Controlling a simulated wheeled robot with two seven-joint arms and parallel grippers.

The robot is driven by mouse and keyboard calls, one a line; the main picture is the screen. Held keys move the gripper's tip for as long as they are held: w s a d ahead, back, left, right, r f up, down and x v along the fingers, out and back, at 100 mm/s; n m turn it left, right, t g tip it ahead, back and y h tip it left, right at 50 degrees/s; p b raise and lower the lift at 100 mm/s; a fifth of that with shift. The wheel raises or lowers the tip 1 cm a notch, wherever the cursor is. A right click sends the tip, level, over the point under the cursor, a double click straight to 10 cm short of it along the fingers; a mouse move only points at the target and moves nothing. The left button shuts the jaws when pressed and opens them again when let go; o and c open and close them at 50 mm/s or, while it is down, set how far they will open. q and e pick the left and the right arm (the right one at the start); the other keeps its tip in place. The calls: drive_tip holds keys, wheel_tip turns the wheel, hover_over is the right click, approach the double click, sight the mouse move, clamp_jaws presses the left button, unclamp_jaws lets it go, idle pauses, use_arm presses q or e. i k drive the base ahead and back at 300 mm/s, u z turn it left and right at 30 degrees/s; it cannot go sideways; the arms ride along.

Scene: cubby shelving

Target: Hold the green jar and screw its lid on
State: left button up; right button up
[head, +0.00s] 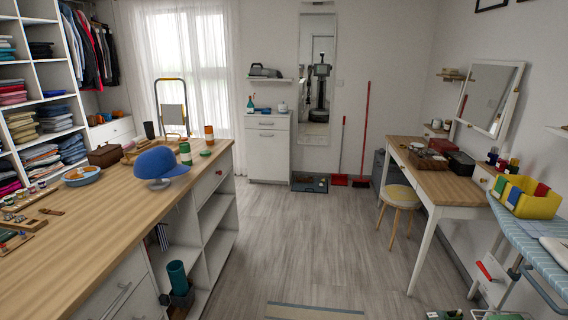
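Two small upright jars stand on the far right end of the wooden counter. The nearer one (186,154) has green on it, and the farther one (209,136) looks mostly orange. A small flat green piece (205,153), perhaps a lid, lies on the counter just right of the nearer jar, apart from it. The jars are too small in view to tell whether their tops are open. Neither of my grippers shows in the head view.
The wooden counter (100,228) also holds a blue cap (161,163) on a stand in front of the jars, a dark brown box (104,155) and a blue bowl (82,176). Grey floor (300,225) lies clear between the counter and the desk (445,187). A stool (399,197) stands by the desk.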

sight(185, 148)
drive_tip(key=i, duration=3.85)
drive_tip(key=u, duration=1.05)
